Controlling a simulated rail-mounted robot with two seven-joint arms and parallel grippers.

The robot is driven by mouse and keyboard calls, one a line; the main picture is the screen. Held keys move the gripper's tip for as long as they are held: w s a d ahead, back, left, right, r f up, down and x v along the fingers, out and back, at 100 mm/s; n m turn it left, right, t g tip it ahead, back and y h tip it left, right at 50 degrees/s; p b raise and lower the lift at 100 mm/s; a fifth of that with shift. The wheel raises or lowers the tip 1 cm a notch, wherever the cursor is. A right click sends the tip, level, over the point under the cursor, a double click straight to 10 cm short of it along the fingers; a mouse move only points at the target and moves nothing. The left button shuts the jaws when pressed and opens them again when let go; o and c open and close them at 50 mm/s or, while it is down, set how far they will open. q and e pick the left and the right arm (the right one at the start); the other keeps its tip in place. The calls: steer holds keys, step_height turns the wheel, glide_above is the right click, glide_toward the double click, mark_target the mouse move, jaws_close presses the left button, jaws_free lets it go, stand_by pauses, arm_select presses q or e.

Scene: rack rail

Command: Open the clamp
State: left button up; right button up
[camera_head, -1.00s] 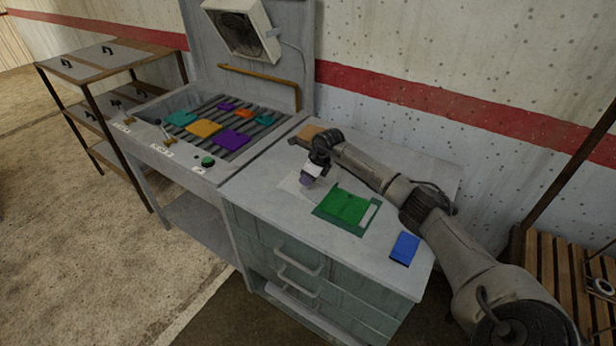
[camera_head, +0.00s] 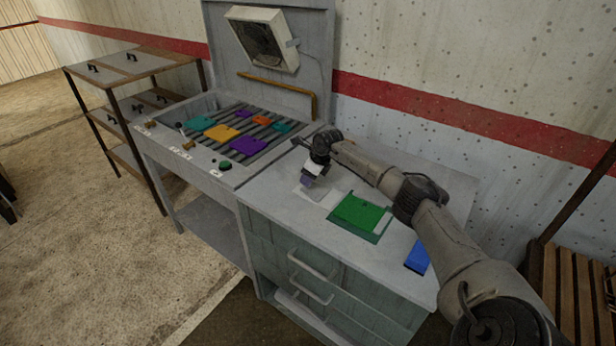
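My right gripper (camera_head: 308,182) hangs, pointing down, over the left part of the grey cabinet top (camera_head: 285,208). I cannot make out which part is the clamp. The machine's front panel, left of the cabinet, carries a small lever (camera_head: 183,131) and a green knob (camera_head: 225,164). My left gripper is not in view.
Purple, orange and teal pieces lie on the machine's slatted bed (camera_head: 255,128). A blue block (camera_head: 417,257) lies near the cabinet top's right end, beside my arm. A shelf rack (camera_head: 130,62) stands at left, a slatted wooden thing (camera_head: 575,290) at right. The floor in front is open.

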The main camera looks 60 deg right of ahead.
steer(key=shift+o, duration=0.4)
steer(key=shift+r, duration=0.1)
steer(key=shift+s+r, duration=0.1)
steer(key=shift+r, duration=0.2)
steer(key=p+v, duration=0.1)
steer(key=v, duration=1.2)
steer(key=shift+f, duration=0.1)
steer(key=shift+s, duration=0.15)
